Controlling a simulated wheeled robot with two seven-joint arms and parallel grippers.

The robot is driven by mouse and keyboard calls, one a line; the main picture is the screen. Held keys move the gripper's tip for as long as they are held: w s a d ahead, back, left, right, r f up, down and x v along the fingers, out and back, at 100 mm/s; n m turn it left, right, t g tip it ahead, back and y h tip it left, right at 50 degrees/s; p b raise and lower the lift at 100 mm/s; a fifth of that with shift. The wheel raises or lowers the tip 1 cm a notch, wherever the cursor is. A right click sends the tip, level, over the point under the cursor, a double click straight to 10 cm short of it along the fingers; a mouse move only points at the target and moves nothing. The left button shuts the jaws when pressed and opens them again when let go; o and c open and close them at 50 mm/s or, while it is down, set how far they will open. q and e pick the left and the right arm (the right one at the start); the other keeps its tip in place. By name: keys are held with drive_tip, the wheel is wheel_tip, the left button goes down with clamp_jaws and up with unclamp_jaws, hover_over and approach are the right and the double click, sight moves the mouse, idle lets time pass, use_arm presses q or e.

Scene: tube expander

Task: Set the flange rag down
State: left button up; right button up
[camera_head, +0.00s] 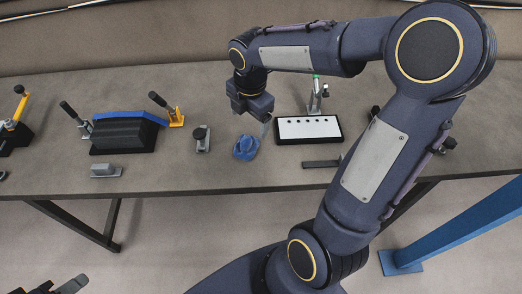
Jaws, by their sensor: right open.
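The flange rag, a crumpled blue cloth (246,148), lies on the grey table (200,88) near its front edge. My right gripper (266,122) is open and points down just above and to the right of the rag. A fingertip is close to the rag's upper right side; I cannot tell whether they touch. No cloth shows between its fingers. My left gripper (62,286) shows only in part at the lower left corner, well away from the table top, and its opening is unclear.
A white plate with dark holes in a black frame (308,128) stands right of the rag. A small grey clamp (202,139) stands left of it. Farther left is a black block with a blue top (125,133). A dark flat bar (321,163) lies at front right.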

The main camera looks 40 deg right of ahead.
drive_tip(key=s+a+r+m+t+y, duration=0.1)
drive_tip(key=s+a+m+t+y, duration=0.1)
drive_tip(key=s+m, duration=0.7)
drive_tip(key=s+a+r+m+t+y, duration=0.1)
drive_tip(key=s+a+m, duration=0.3)
drive_tip(key=s+m, duration=0.4)
drive_tip(key=r+m+t, duration=0.1)
drive_tip(key=m, duration=0.4)
drive_tip(key=shift+s+a+r+y, duration=0.15)
drive_tip(key=shift+s+r+y, duration=0.05)
drive_tip(key=shift+s+y, duration=0.2)
drive_tip(key=shift+c, duration=0.4)
